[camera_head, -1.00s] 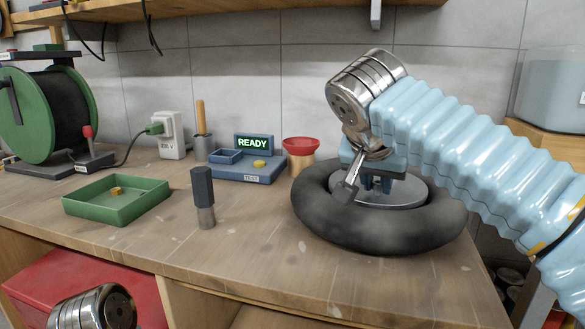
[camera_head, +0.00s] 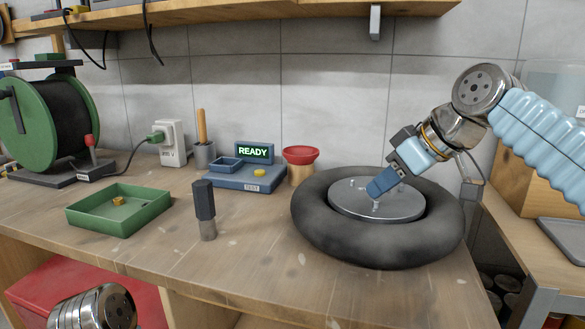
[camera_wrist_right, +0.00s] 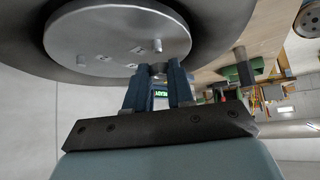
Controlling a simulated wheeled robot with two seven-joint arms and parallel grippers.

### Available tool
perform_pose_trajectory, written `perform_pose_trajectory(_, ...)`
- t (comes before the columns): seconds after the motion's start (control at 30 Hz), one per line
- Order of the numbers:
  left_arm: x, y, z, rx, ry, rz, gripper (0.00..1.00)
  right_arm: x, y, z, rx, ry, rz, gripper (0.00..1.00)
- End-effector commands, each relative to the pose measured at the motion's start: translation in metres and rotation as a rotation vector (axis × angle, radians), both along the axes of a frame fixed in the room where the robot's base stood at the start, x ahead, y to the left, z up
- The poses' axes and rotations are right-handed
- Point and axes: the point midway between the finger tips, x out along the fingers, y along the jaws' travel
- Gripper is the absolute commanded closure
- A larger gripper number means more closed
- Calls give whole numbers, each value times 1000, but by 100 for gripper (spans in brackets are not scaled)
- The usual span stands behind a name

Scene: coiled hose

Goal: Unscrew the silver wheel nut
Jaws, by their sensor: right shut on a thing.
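The wheel lies flat on the bench, with a black tyre (camera_head: 330,232) around a grey metal hub (camera_head: 350,203). Several small studs or nuts stand on the hub face. In the right wrist view the fingers (camera_wrist_right: 158,72) are shut on a small silver piece, the silver wheel nut (camera_wrist_right: 157,67), at the hub's edge. The fingers mostly hide the nut in the head view. My left gripper is out of view.
A green tray (camera_head: 80,220) with a brass nut (camera_head: 118,201) stands at left. A dark upright tool (camera_head: 204,205) stands between tray and wheel. Behind are a blue test stand (camera_head: 235,182) showing READY and a red-topped container (camera_head: 300,157). Bench front is clear.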

Motion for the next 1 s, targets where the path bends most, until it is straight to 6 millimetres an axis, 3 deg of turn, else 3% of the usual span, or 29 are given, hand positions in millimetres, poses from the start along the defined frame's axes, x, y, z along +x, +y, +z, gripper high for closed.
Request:
perform_pose_trajectory(0.57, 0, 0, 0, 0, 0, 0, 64, 0, 0, 26, -1, -1, -1, 100)
perform_pose_trajectory(1.0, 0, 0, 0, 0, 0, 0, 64, 0, 0, 27, -1, -1, -1, 100)
